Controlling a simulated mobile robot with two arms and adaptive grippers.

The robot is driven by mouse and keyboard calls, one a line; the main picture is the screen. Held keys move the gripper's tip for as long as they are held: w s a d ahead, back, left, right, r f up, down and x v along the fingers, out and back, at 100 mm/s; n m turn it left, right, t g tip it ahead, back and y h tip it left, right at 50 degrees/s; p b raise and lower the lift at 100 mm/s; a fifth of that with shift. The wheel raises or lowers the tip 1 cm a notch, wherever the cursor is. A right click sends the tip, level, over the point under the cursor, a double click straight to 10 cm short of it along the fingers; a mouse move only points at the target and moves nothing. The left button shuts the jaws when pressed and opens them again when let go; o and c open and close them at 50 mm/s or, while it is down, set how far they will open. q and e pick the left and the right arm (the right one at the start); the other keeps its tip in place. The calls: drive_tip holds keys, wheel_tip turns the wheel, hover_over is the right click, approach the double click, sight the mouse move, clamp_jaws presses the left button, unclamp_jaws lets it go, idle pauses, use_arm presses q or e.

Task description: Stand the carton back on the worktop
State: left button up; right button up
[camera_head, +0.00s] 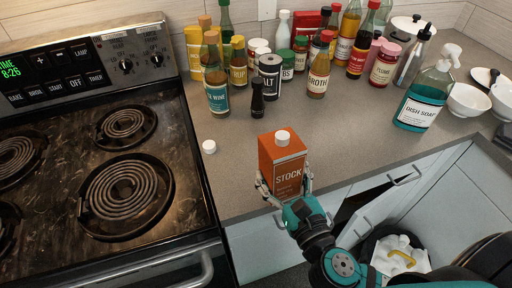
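The orange carton labelled STOCK (284,165), with a white cap on top, is upright near the worktop's front edge. My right gripper (285,188), on the arm from the lower right, has one finger on each side of the carton, closed around it. Whether the carton's base touches the worktop (365,150) or hangs just above it is hidden behind the gripper. My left gripper is not in view.
A small white cap (209,146) lies left of the carton, and a dark small bottle (257,100) stands behind. Several bottles and jars line the wall. A dish soap bottle (425,98) stands right. The stove (115,190) is left. A cabinet door (380,210) hangs open below.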

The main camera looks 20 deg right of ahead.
drive_tip(key=w, duration=0.3)
drive_tip(key=w+a+p, duration=0.1)
drive_tip(key=w, duration=0.3)
drive_tip(key=w+f+p, duration=0.1)
drive_tip(key=w, duration=0.3)
drive_tip(key=shift+w+a, duration=0.15)
drive_tip(key=shift+w+r, duration=0.1)
drive_tip(key=shift+w, duration=0.25)
drive_tip(key=f, duration=0.1)
drive_tip(key=w+f, duration=0.1)
drive_tip(key=f, duration=0.1)
drive_tip(key=shift+a+f, duration=0.1)
drive_tip(key=shift+f, duration=0.1)
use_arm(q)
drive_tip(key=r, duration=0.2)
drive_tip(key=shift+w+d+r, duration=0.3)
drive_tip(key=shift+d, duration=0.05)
use_arm(e)
drive_tip(key=shift+s, duration=0.15)
drive_tip(key=o, duration=1.8)
drive_tip(key=shift+c, duration=0.2)
